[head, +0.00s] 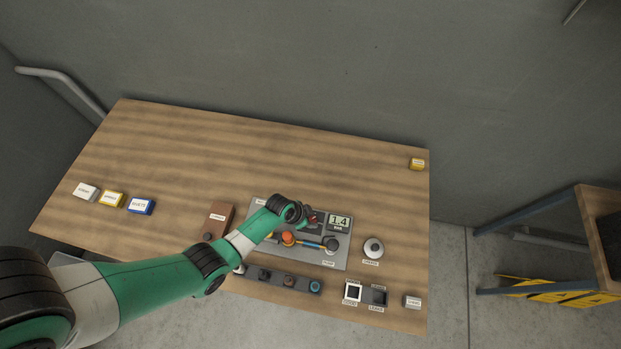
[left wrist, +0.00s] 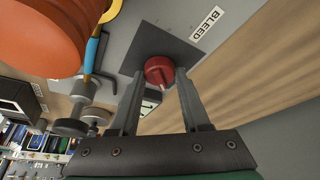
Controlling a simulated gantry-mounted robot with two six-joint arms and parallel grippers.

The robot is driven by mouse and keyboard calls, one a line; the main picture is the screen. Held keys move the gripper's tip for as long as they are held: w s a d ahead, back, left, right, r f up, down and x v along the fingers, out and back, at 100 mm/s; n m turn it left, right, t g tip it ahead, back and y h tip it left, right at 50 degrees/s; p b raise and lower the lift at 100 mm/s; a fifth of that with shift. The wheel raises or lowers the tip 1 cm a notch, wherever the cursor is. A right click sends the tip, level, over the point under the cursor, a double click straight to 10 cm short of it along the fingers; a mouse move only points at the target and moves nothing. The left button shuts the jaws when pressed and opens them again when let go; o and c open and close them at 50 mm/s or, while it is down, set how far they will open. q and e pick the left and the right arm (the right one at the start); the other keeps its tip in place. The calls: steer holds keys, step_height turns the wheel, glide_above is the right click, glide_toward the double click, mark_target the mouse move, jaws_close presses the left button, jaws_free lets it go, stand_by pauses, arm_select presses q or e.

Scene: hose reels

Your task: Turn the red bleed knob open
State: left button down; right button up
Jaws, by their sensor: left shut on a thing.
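The red bleed knob (left wrist: 159,70) sits on a dark square plate beside the BLEED label (left wrist: 207,23) in the left wrist view. A pale pointer mark shows on its near side. My left gripper (left wrist: 161,82) has one finger on each side of the knob and is shut on it. In the head view my left gripper (head: 309,216) reaches over the grey panel (head: 262,212) from the left, and the arm mostly hides the knob. My right gripper is not in view.
Next to the knob stand a display reading 1.4 (head: 340,222), an orange knob (head: 288,238) and a dark round fitting (head: 331,243) on a blue-and-yellow pipe. A row of buttons (head: 289,281) lies in front.

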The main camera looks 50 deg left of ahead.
arm_select(q)
steer(key=m, duration=0.2)
steer(key=m+h+p, duration=0.1)
steer(key=m, duration=0.1)
steer(key=shift+a+g+h, duration=0.1)
steer(key=shift+g+h, duration=0.2)
steer(key=shift+g, duration=0.1)
steer(key=m, duration=0.2)
steer(key=shift+f+m+g+h, duration=0.1)
steer(key=shift+m+g+h, duration=0.3)
steer(key=shift+m+g+b, duration=0.3)
steer(key=shift+m+b, duration=0.05)
steer(key=shift+m, duration=0.75)
steer(key=shift+w, duration=0.1)
steer(key=shift+c, duration=1.9)
jaws_free()
steer(key=shift+r, duration=0.2)
